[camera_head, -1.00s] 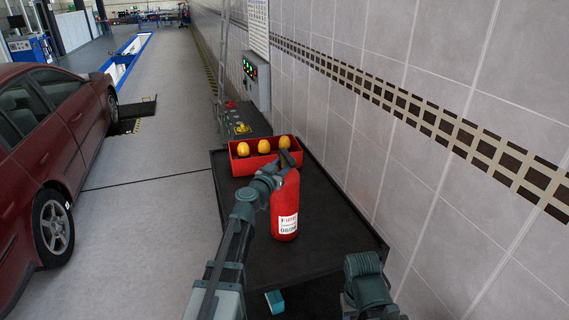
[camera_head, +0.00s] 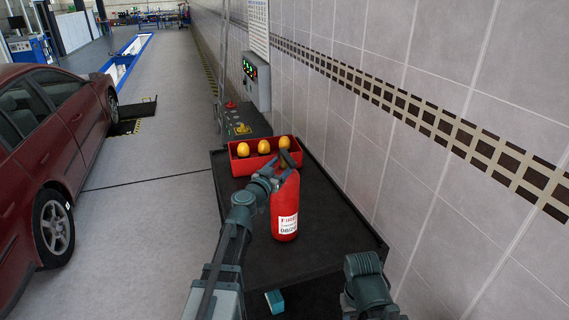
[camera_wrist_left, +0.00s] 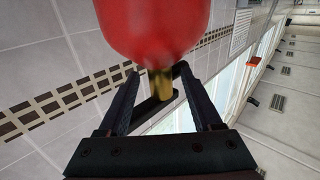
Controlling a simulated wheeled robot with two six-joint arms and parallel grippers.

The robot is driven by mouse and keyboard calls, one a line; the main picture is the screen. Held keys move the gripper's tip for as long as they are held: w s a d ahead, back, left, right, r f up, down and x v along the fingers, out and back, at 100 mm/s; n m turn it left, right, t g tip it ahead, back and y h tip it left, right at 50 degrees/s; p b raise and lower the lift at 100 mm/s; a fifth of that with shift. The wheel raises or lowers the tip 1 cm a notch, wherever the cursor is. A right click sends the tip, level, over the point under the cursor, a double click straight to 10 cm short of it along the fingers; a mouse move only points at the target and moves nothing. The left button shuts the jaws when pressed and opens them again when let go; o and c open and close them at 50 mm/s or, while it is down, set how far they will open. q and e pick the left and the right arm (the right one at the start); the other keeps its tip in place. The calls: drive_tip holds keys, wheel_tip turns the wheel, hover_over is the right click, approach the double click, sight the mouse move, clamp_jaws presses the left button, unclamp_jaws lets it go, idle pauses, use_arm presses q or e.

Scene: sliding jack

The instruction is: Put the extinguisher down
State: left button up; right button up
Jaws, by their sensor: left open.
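The red fire extinguisher (camera_head: 285,208) with a white label stands upright on the black table top (camera_head: 325,265). My left gripper (camera_head: 285,163) is at its top, by the handle. In the left wrist view the red body (camera_wrist_left: 153,25) fills the top, with a brass neck and a black handle (camera_wrist_left: 155,105) between the two fingers. The left gripper's fingers (camera_wrist_left: 157,100) are spread, with gaps to the neck on both sides. My right arm (camera_head: 367,285) shows at the lower right; its fingers are out of view.
A red box (camera_head: 240,165) with several yellow-orange round objects (camera_head: 264,147) stands just behind the extinguisher. A tiled wall (camera_head: 420,190) runs along the table's right side. A dark red car (camera_head: 50,140) is at the left. The table's right part is clear.

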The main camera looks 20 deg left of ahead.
use_arm(q)
drive_tip(key=s+a, duration=0.2)
drive_tip(key=s, duration=0.8)
drive_tip(key=s+d+f+m+g+h, duration=0.2)
drive_tip(key=s+d+f+g, duration=0.15)
drive_tip(key=d, duration=0.35)
drive_tip(key=s+d+f+m+g+h, duration=0.1)
drive_tip(key=s+d+f+g, duration=0.3)
drive_tip(key=d, duration=0.4)
drive_tip(key=s+d+f+m+g+h, duration=0.2)
drive_tip(key=d+f+g, duration=0.1)
drive_tip(key=d+f, duration=0.3)
drive_tip(key=s+a+f+n+g+y, duration=0.1)
drive_tip(key=s+f+g+y, duration=0.2)
drive_tip(key=s, duration=0.4)
drive_tip(key=s+a+f+n+g+y, duration=0.1)
drive_tip(key=s+f+n+g+y, duration=0.1)
drive_tip(key=s+f+g+y, duration=0.2)
drive_tip(key=s+f+y, duration=0.1)
drive_tip(key=s+y, duration=0.1)
drive_tip(key=s, duration=0.1)
drive_tip(key=shift+s+a+f+n+y, duration=0.15)
drive_tip(key=shift+s+n+y, duration=0.15)
drive_tip(key=shift+s+y, duration=0.1)
drive_tip(key=shift+f+g, duration=0.1)
drive_tip(key=shift+g, duration=0.15)
